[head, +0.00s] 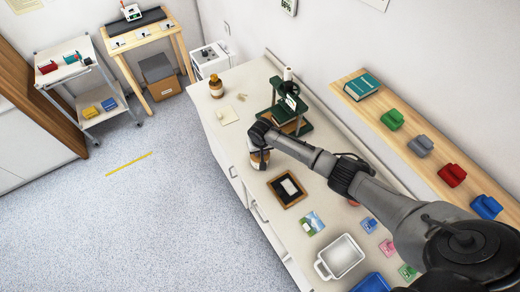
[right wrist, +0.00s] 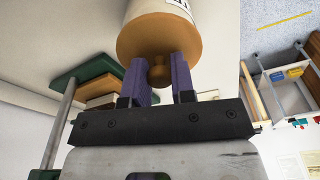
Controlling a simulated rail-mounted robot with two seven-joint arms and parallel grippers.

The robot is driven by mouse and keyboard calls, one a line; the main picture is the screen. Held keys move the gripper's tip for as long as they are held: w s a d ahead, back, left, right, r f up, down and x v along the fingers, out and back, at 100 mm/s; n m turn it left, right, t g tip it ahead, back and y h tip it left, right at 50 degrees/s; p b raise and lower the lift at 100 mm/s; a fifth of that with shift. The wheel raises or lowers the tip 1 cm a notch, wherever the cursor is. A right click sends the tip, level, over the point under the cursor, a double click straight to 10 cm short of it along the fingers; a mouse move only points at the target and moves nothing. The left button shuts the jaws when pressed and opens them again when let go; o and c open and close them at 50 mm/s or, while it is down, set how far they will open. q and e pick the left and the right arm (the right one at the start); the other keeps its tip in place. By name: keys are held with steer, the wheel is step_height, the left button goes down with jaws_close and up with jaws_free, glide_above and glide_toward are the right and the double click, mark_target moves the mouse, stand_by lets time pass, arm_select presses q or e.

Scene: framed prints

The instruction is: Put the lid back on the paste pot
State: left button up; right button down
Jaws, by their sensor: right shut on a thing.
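The paste pot (head: 260,160), with a brown and white body, stands near the front edge of the counter in the head view, partly hidden by my arm. In the right wrist view the pot's pale body (right wrist: 155,8) is at the top, with part of a label. The orange-brown lid (right wrist: 135,42) is against the body's end; I cannot tell whether a small gap remains. My right gripper (right wrist: 160,72) is shut on the lid's round knob, one purple finger on each side. It also shows above the pot in the head view (head: 261,146). My left gripper is out of view.
A green press (head: 300,124) with wooden boards stands just behind the pot. The wooden shelf (head: 440,150) runs along the wall.

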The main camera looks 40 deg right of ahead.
steer(key=c, duration=0.9)
jaws_free()
steer(key=o, duration=0.5)
steer(key=shift+r, duration=0.15)
steer(key=shift+r+p, duration=0.15)
steer(key=shift+p, duration=0.2)
step_height(320, 180, up, 3)
steer(key=p, duration=0.3)
steer(key=shift+r+p, duration=1.7)
steer(key=shift+p, duration=0.4)
